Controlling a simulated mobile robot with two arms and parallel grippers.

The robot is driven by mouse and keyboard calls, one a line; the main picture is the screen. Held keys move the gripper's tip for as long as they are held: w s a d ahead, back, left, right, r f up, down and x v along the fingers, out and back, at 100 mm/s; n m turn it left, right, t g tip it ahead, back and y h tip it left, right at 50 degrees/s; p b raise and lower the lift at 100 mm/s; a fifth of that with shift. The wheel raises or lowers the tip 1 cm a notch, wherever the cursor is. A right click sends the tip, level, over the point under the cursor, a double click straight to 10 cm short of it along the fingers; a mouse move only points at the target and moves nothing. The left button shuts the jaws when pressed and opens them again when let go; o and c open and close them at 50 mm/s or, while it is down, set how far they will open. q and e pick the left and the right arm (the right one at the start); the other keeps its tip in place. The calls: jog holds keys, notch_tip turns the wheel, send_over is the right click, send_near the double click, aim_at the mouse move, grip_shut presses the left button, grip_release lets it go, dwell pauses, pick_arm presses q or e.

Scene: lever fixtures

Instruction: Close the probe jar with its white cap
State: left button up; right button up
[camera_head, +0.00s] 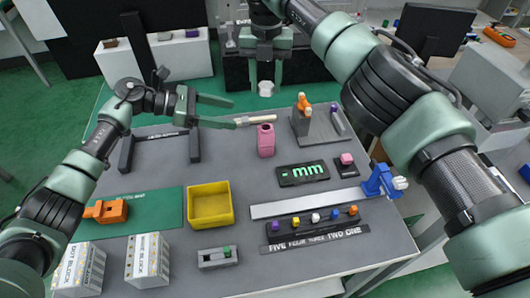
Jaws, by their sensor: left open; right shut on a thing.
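The pink probe jar (265,142) stands upright on the grey table near the middle. Its mouth faces up and no cap sits on it. The white cap (265,88) is between the fingers of my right gripper (265,82), which is shut on it, above and behind the jar in the picture. My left gripper (217,111) is open, to the left of the jar, with its fingers pointing right. A pale stick (255,120) shows between the lower finger and the space just above the jar mouth; whether it touches either is unclear.
A grey stand with an orange part (304,105) is right of the jar. A black "mm" display (302,173) and a yellow bin (210,205) are nearer. A dark frame (160,147) stands left. Colored knobs (315,217) line the front right.

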pick_arm(q)
jog(key=b, duration=0.4)
send_near(266, 134)
jog(key=w+a+f, duration=0.1)
jog(key=a, duration=0.1)
jog(key=shift+w, duration=0.2)
pick_arm(e)
notch_tip(266, 134, down, 5)
jog(key=shift+f, duration=0.2)
pick_arm(q)
jog(key=shift+d, duration=0.15)
jog(key=x, duration=1.2)
grip_shut()
